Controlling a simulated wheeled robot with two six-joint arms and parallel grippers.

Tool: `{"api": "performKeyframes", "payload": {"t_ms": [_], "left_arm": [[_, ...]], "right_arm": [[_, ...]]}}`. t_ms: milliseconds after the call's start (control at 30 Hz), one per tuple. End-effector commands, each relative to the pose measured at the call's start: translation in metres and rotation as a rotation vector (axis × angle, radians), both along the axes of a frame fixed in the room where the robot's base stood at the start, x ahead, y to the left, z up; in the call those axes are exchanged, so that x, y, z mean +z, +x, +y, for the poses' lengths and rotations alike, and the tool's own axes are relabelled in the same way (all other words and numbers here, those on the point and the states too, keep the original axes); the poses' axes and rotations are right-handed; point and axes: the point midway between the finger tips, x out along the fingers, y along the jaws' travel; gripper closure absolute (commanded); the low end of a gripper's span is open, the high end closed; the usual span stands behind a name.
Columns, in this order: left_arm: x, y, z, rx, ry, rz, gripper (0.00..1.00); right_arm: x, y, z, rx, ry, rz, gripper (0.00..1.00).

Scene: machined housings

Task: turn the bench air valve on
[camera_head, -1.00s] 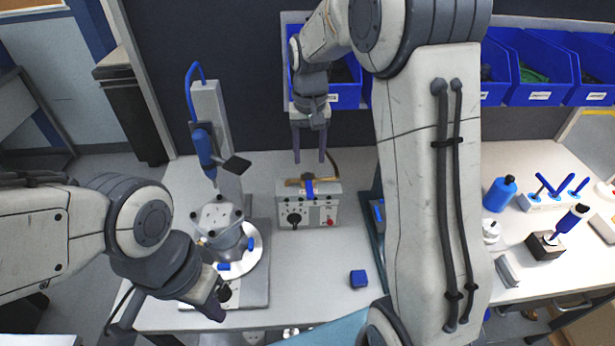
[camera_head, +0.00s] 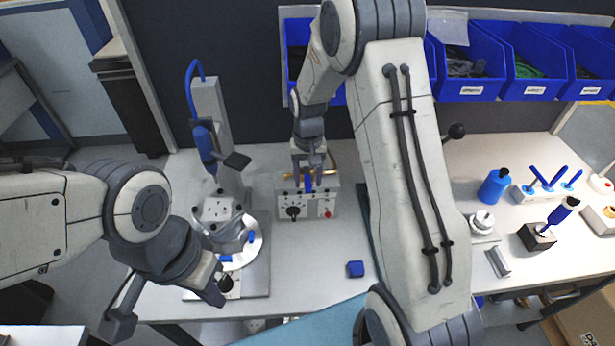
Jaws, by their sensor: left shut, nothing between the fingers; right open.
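The bench air valve is a blue lever (camera_head: 308,183) on a brass pipe, at the top of a grey control box (camera_head: 308,208) in the middle of the bench. My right gripper (camera_head: 309,184) points down over the box, open, with one finger on each side of the blue lever. I cannot tell whether the fingers touch it. The gripper hides most of the brass pipe. My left gripper (camera_head: 219,296) is shut and empty, low at the left, near the front of the base plate of the machined-housing fixture.
The housing (camera_head: 216,210) sits on a round plate under a blue-and-grey tool stand (camera_head: 209,110) at the left. A small blue block (camera_head: 355,269) lies right of centre. Blue bins (camera_head: 470,75) line the back. A blue bottle (camera_head: 494,187) stands at the right.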

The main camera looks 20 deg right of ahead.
Motion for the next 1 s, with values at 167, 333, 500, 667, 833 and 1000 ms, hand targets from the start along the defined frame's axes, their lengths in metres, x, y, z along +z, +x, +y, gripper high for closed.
{"api": "performKeyframes", "payload": {"t_ms": [167, 333, 500, 667, 833, 1000], "left_arm": [[0.0, 0.0, 0.0, 0.0, 0.0, 0.0, 1.0], [0.0, 0.0, 0.0, 0.0, 0.0, 0.0, 1.0], [0.0, 0.0, 0.0, 0.0, 0.0, 0.0, 1.0], [0.0, 0.0, 0.0, 0.0, 0.0, 0.0, 1.0], [0.0001, 0.0, 0.0, 0.0, 0.0, 0.0, 1.0], [0.0001, 0.0, 0.0, 0.0, 0.0, 0.0, 1.0]], "right_arm": [[0.0003, 0.0, 0.0001, 0.0, 0.0, 0.0, 1.0], [0.0005, 0.0001, 0.0001, 0.0, 0.0, 0.0, 1.0], [0.0007, 0.0002, 0.0001, 0.0, 0.0, 0.0, 1.0], [0.0009, 0.0003, 0.0001, 0.0, 0.0, -0.001, 1.0], [0.001, 0.0005, 0.0001, 0.0, 0.0, -0.001, 1.0], [0.0012, 0.0006, 0.0, 0.0, 0.0, -0.002, 1.0]]}}
